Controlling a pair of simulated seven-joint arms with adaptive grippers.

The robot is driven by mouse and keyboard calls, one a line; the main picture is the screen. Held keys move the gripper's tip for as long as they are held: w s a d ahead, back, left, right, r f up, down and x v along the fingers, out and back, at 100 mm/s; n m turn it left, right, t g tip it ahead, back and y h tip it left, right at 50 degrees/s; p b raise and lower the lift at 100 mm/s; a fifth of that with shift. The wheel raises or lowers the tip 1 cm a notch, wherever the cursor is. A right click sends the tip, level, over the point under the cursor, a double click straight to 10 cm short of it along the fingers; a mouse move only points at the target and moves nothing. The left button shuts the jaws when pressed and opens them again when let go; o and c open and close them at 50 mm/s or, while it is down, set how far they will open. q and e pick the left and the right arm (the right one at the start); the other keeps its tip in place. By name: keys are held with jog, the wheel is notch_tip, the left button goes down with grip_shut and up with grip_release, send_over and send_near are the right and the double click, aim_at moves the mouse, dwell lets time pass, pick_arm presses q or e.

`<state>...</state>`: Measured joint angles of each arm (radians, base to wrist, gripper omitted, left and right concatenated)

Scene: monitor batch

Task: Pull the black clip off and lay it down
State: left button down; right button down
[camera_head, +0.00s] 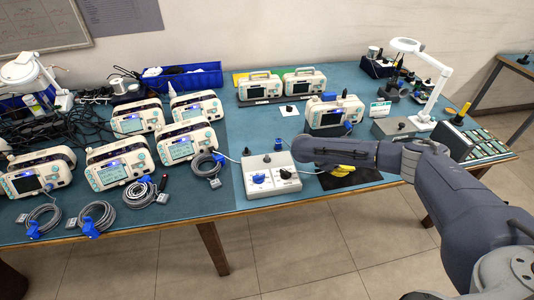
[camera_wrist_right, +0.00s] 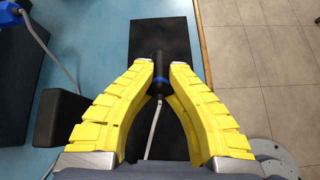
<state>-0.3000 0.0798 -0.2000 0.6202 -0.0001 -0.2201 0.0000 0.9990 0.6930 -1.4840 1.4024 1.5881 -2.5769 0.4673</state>
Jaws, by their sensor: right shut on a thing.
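In the right wrist view my right gripper (camera_wrist_right: 158,80) has its two yellow fingers closed on a dark clip (camera_wrist_right: 161,60), black with a blue band, on the end of a pale cable (camera_wrist_right: 153,128). The clip is over a black mat (camera_wrist_right: 158,29). In the head view the yellow fingers of my right gripper (camera_head: 341,171) show at the mat (camera_head: 362,177), just right of the grey-white test box (camera_head: 259,187). My arm hides the clip there. My left gripper is not in view.
Several white monitors (camera_head: 121,162) stand on the blue table with coiled cables (camera_head: 98,217) before them. A monitor (camera_head: 333,113) and a grey box (camera_head: 393,127) stand behind my right arm. The table's front edge is close to the mat.

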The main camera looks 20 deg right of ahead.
jog(key=shift+f, duration=1.1)
dwell(0.4)
jog(key=c, duration=1.3)
grip_release()
jog(key=shift+v, duration=6)
